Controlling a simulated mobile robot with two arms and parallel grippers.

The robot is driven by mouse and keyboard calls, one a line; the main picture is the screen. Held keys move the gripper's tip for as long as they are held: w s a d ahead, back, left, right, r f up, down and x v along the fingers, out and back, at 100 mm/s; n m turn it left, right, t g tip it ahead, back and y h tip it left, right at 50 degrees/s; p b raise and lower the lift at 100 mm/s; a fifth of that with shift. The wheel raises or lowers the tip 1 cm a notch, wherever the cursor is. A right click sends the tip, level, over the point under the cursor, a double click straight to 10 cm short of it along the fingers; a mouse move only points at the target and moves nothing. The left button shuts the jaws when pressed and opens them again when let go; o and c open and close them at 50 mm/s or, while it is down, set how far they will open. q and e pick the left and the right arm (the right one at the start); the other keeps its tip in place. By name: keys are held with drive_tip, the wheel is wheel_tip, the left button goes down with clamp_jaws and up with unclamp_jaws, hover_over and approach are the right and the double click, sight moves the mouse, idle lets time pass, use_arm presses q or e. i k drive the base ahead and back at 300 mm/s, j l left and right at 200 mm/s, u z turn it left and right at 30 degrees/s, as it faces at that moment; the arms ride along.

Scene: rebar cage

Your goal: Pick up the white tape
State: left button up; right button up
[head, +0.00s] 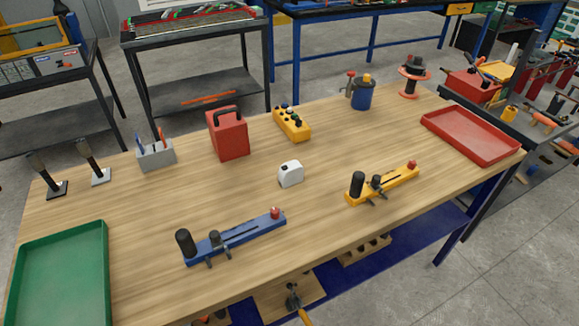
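The white tape (290,174) is a small white block-shaped case with a dark spot on its upper side. It stands on the wooden table (325,140) near the middle, apart from the things around it. Neither of my grippers shows in the head view.
A blue tool fixture (236,238) lies in front of the tape to the left, and a yellow one (382,185) to the right. Behind are a red case (228,138) and a yellow control box (291,124). A green tray (62,275) and a red tray (470,135) sit at the ends.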

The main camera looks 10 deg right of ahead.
sight(291, 172)
drive_tip(key=j+z, duration=0.15)
drive_tip(key=z, duration=0.25)
drive_tip(key=j+z, duration=0.2)
drive_tip(key=z, duration=0.25)
drive_tip(key=k+j+z, duration=0.1)
drive_tip(key=z, duration=0.3)
drive_tip(key=j+z, duration=0.15)
drive_tip(key=z, duration=0.25)
drive_tip(key=k, duration=0.05)
